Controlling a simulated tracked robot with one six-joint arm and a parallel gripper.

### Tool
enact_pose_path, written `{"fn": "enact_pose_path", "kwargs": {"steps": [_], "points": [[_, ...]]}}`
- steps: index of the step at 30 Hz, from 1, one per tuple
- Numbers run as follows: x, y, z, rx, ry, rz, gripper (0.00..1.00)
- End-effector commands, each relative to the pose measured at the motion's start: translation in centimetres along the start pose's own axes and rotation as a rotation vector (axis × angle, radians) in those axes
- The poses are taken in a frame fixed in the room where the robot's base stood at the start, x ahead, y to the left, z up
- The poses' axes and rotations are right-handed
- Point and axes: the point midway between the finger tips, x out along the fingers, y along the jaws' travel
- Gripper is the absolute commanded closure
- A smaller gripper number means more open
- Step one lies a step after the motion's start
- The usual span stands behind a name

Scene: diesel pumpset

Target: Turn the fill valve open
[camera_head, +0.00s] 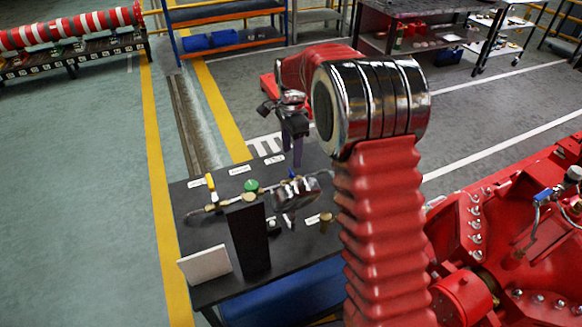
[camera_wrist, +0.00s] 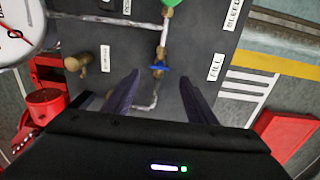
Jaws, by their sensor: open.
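The fill valve has a small blue handle (camera_wrist: 159,70) on a brass body in a thin pipe. It stands left of the FILL label (camera_wrist: 216,67) in the wrist view. In the head view the blue handle (camera_head: 292,174) shows near the bench's far side, just under my fingers. My gripper (camera_wrist: 160,82) is open, its two dark purple fingers pointing at the valve, with the handle framed between the tips. In the head view my gripper (camera_head: 297,158) hangs fingers down above the valve. I cannot tell whether the fingers touch it.
A green knob (camera_head: 251,185), a yellow-handled valve (camera_head: 211,181) and a metal gauge (camera_head: 297,192) share the bench (camera_head: 195,293). A brass knob (camera_wrist: 77,63) stands left in the wrist view. A white card (camera_head: 205,264) stands at the front. Red machinery (camera_head: 500,250) lies right.

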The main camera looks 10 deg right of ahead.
Motion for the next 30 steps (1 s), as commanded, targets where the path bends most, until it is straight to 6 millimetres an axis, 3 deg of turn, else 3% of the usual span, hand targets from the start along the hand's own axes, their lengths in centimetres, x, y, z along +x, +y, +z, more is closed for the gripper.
{"fn": "enact_pose_path", "kwargs": {"steps": [6,13,25,30], "points": [[3.5,0.1,0.0,0.0,-0.001,0.003,0.48],[6.1,0.0,0.0,0.0,0.0,0.001,0.48],[6.7,0.0,-0.1,0.001,0.0,0.0,0.49],[6.6,0.0,-0.1,0.001,0.0,0.0,0.61]]}}
